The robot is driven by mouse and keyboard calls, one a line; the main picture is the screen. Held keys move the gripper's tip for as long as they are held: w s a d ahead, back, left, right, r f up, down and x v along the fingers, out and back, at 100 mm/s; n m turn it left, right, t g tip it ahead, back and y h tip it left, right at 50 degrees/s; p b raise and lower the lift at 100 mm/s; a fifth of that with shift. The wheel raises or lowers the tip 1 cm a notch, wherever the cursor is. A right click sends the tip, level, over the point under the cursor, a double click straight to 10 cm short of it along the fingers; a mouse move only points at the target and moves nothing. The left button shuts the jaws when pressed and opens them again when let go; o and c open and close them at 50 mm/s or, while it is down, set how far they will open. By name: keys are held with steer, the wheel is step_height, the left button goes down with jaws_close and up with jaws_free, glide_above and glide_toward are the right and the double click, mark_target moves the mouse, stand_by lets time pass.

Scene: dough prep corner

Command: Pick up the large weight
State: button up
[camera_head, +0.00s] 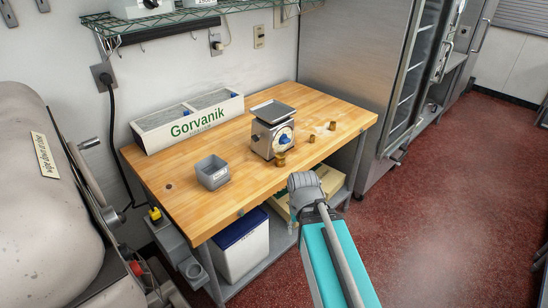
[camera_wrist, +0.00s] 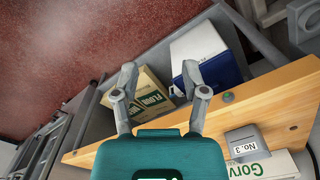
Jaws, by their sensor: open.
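Three small brass weights stand on the wooden table in the head view. The one nearest the scale's front corner (camera_head: 280,159) looks the largest. A smaller weight (camera_head: 311,139) is to its right, and another weight (camera_head: 333,126) is farther right. My gripper (camera_wrist: 159,76) is open and empty in the wrist view, its two fingers spread apart. It is at the front edge of the table, apart from the weights. No weight shows in the wrist view. In the head view my arm hides the gripper's fingers for the most part.
A silver scale (camera_head: 272,133) stands mid-table behind the largest weight. A grey bin (camera_head: 213,172) stands to the left, and a white "Gorvanik" box (camera_head: 190,122) is at the back. The wooden table (camera_head: 180,190) is clear at front. A blue-lidded white container (camera_head: 240,250) sits below.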

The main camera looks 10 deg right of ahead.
steer(key=shift+w+d, duration=0.15)
steer(key=shift+d, duration=0.15)
steer(key=o, duration=0.3)
steer(key=shift+w, duration=0.1)
steer(key=shift+o, duration=1.1)
steer(key=shift+w+f, duration=0.2)
steer(key=shift+w, duration=0.05)
steer(key=shift+o, duration=0.4)
steer(key=w+f+n+t+y+b, duration=0.1)
steer(key=w+f+t+y+b, duration=0.1)
steer(key=w, duration=0.6)
steer(key=f+b, duration=0.1)
steer(key=b, duration=0.1)
steer(key=shift+w+a+f+n+t+b, duration=0.15)
steer(key=shift+n+t+b, duration=0.15)
steer(key=w+d+t+b, duration=0.2)
steer(key=w+t+b, duration=0.1)
steer(key=w, duration=0.5)
steer(key=w+d+n+t+y+b, duration=0.1)
steer(key=w+d+t+b, duration=0.1)
steer(key=w, duration=0.6)
steer(key=w+d+n+t+y+b, duration=0.1)
steer(key=w+d+t+b, duration=0.1)
steer(key=w+t+b, duration=0.3)
steer(key=w, duration=0.3)
steer(key=shift+d+b, duration=0.25)
steer(key=shift+b, duration=0.05)
steer(key=shift+w, duration=0.15)
